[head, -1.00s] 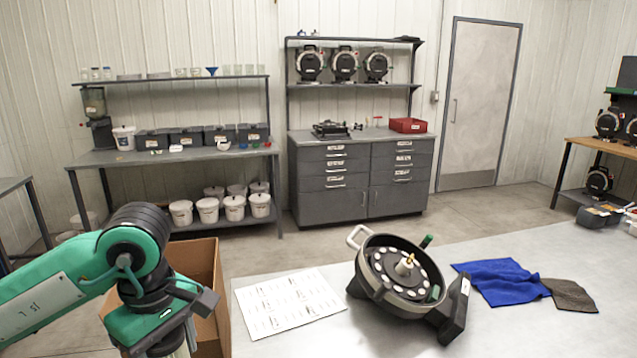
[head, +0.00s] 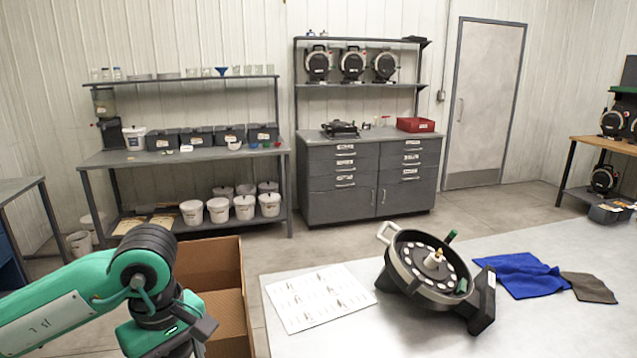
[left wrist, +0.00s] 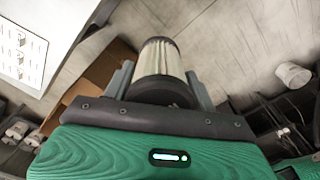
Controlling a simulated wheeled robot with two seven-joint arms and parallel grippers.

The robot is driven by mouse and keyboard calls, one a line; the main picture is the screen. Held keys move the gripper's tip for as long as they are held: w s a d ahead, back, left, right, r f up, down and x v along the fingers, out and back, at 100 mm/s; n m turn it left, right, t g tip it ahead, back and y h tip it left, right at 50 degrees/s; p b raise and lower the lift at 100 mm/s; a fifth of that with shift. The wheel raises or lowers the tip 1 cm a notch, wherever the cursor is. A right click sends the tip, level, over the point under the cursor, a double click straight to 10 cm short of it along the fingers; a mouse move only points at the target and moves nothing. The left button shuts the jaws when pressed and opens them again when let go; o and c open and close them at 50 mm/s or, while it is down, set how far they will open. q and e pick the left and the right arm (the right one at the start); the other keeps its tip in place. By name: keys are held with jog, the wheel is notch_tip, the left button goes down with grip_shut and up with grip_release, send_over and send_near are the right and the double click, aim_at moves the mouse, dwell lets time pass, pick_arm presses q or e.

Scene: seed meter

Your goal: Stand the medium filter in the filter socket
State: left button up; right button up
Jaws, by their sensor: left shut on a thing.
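My left gripper (left wrist: 160,88) is shut on a filter (left wrist: 159,58), a pale pleated cylinder with a dark end cap, seen between the two grey fingers in the left wrist view. Its size against other filters cannot be told. It is held over the floor near the cardboard box. In the head view my green left arm comes in at lower left, and its fingers and the filter are below the picture edge. I cannot make out a filter socket in either view. My right gripper is not in view.
An open cardboard box (head: 218,303) stands beside the table (head: 385,338). On the table are a printed sheet (head: 318,298), a tilted seed meter (head: 432,265) with a round plate, a blue cloth (head: 517,276) and a brown cloth (head: 588,287). The table's front middle is clear.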

pick_arm(q)
notch_tip(320, 180, down, 16)
jog(key=m, duration=1)
jog(key=shift+a+f, duration=0.2)
jog(key=shift+a, duration=0.1)
jog(key=shift+r, duration=0.1)
